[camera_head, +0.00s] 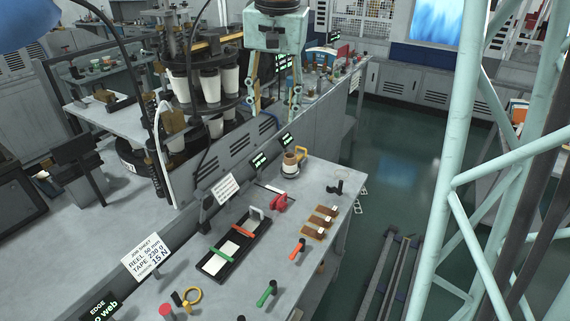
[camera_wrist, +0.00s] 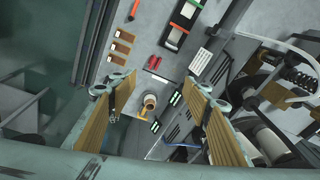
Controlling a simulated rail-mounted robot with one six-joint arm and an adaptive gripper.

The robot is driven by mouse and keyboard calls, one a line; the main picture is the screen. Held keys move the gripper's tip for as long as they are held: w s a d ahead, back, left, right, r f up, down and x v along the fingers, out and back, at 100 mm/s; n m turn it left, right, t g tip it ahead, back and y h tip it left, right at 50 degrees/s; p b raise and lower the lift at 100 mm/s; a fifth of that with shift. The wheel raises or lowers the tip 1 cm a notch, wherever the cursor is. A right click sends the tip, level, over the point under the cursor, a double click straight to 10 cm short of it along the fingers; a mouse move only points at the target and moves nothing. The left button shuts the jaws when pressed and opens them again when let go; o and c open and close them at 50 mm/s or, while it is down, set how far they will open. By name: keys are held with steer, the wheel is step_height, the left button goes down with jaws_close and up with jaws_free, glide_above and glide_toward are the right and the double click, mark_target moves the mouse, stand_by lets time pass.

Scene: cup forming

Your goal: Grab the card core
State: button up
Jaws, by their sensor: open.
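A short tan and white cylinder with a dark top, which looks like the card core (camera_head: 289,163), stands upright near the back of the grey bench. A yellow handle-like part is beside it; I cannot tell whether the two are joined. My gripper (camera_head: 273,108) hangs above and slightly left of the core in the head view, fingers pointing down, apart from it. In the wrist view the core (camera_wrist: 150,101) shows between the two wide-apart ribbed fingers of my gripper (camera_wrist: 155,88), farther away, with nothing held.
On the bench (camera_head: 325,174) are a red clamp-like item (camera_head: 280,203), a black tray (camera_head: 233,248) with white strips, brown blocks (camera_head: 320,222) and coloured-handled tools. Small dark displays (camera_head: 259,161) stand behind the core. A machine with white cups (camera_head: 209,84) rises at left.

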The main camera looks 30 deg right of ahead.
steer(key=w+d+f+m+g+p, duration=0.1)
steer(key=w+d+f+m, duration=0.1)
steer(key=w+d+f, duration=0.45)
steer(key=w+d+f+m, duration=0.2)
steer(key=w+f, duration=0.2)
steer(key=w, duration=0.5)
steer(key=m+g+p, duration=0.1)
steer(key=m, duration=0.3)
glide_toward(290, 153)
steer(key=shift+s+a+r, duration=0.1)
steer(key=shift+s+a, duration=0.2)
steer(key=shift+s, duration=0.55)
steer(key=shift+f, duration=4.3)
steer(key=shift+f, duration=0.15)
steer(key=shift+d+f, duration=0.1)
steer(key=shift+f, duration=2.35)
